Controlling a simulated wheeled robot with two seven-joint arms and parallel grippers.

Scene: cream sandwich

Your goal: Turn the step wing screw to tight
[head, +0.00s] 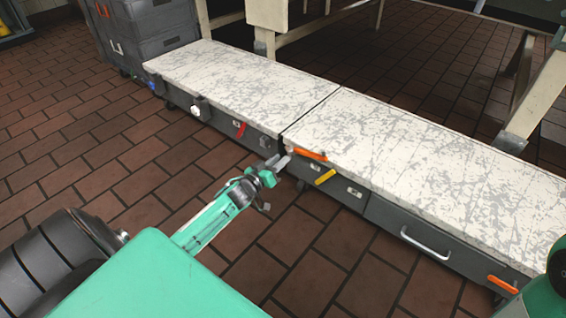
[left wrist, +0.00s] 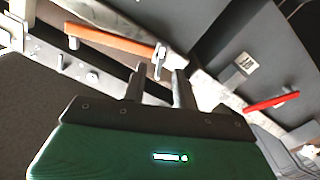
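A small silver piece that looks like the wing screw (left wrist: 159,63) shows in the left wrist view, by the right end of an orange bar (left wrist: 112,40). My left gripper (left wrist: 159,82) has its two fingers apart, one on either side of the line to this piece. Whether they touch it I cannot tell. In the head view my left gripper (head: 279,161) is at the front face of the low bench (head: 400,150), beside the left end of the orange bar (head: 310,154). The screw is too small or hidden there. My right gripper is out of view.
A red handle (head: 241,130) lies left of the gripper, and a yellow handle (head: 325,177) to its right. A white drawer handle (head: 425,243) sticks out further right. Grey crates (head: 155,30) stand at the back left. The brick floor (head: 130,150) before the bench is clear.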

